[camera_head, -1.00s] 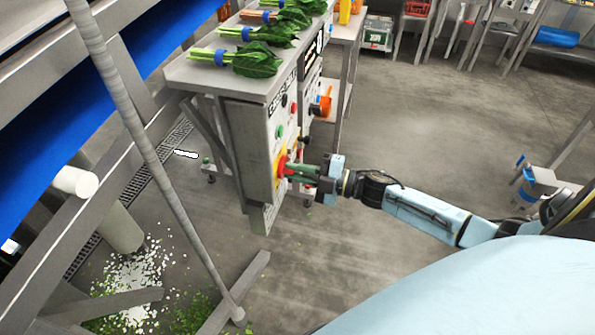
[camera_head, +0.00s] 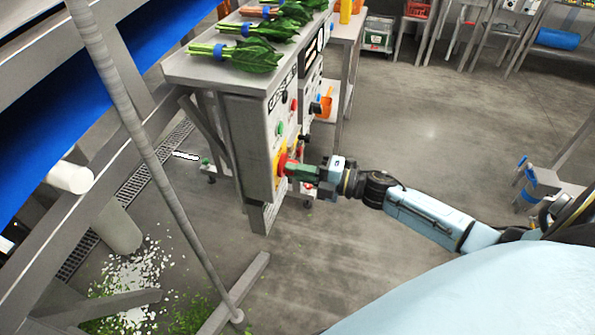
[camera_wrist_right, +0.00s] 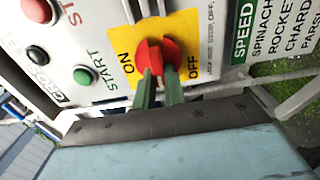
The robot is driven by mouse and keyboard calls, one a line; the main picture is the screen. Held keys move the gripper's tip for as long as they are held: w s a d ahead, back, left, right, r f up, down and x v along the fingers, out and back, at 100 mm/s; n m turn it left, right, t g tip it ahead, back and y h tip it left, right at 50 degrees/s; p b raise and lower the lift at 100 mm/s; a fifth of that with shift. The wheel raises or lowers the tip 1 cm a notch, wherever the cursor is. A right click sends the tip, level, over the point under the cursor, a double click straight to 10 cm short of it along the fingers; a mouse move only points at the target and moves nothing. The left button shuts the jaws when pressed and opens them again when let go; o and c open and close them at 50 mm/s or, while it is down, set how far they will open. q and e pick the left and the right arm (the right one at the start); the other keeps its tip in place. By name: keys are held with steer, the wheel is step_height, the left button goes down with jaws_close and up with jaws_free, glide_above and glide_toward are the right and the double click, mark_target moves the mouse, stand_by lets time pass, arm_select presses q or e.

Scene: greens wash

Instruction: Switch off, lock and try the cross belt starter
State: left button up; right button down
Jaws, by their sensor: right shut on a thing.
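The cross belt starter is a grey box (camera_head: 251,143) under the end of the steel bench in the head view. On its face is a red rotary switch handle (camera_wrist_right: 157,56) on a yellow plate (camera_wrist_right: 128,68) marked ON and OFF. My right gripper (camera_head: 290,170) is at this switch, its green fingers (camera_wrist_right: 158,92) shut on the red handle in the right wrist view. A green START button (camera_wrist_right: 84,76), a black button (camera_wrist_right: 36,53) and a red button (camera_wrist_right: 38,10) sit beside it. No padlock is clearly visible. My left gripper is out of view.
Bunches of greens (camera_head: 250,55) lie on the bench above the starter. An orange item (camera_head: 326,103) is on the neighbouring panel. A slanted grey pole (camera_head: 160,175) and the blue belt (camera_head: 60,125) stand at left.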

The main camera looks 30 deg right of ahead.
steer(key=c, duration=1.5)
jaws_free()
steer(key=shift+s+d, duration=0.1)
